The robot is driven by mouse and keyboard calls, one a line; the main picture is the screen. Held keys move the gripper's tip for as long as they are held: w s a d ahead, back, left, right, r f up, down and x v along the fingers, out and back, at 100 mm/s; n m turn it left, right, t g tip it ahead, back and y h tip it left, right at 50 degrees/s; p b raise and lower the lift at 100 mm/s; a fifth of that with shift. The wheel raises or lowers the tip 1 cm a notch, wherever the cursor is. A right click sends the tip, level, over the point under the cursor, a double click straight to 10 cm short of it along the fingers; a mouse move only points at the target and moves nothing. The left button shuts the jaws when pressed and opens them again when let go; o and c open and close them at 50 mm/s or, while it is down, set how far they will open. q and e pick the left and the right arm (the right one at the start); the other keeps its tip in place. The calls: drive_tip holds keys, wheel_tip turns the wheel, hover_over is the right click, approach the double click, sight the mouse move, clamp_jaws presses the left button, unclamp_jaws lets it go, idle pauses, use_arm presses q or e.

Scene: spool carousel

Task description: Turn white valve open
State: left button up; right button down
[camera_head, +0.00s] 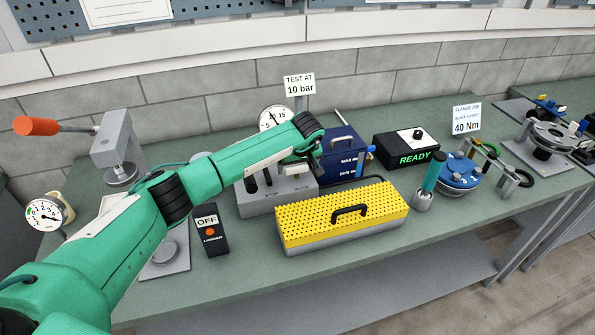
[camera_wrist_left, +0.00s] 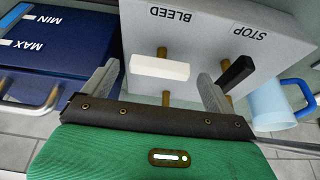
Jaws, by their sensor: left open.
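The white valve handle (camera_wrist_left: 160,67) is a short white bar on a brass stem, below the word BLEED on a grey block (camera_wrist_left: 215,25). It lies crosswise to the brass parts above and below it. A black handle (camera_wrist_left: 236,72) sits beside it, below the word STOP, and is slanted. My left gripper (camera_wrist_left: 156,88) is open, with one finger on each side of the white handle and visible gaps between. In the head view my left gripper (camera_head: 312,152) is over the grey block (camera_head: 258,207), and my arm hides much of the valves. My right gripper is not in view.
A blue tank (camera_head: 340,143) marked MAX and MIN stands right of the block. A yellow perforated cover (camera_head: 310,222) with a black handle lies in front. A gauge (camera_head: 274,117) is behind. A black box reading READY (camera_head: 392,150) stands further right. Clear bench lies at the front.

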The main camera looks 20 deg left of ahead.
use_arm(q)
drive_tip(key=shift+w+f, duration=0.1)
drive_tip(key=shift+f, duration=0.2)
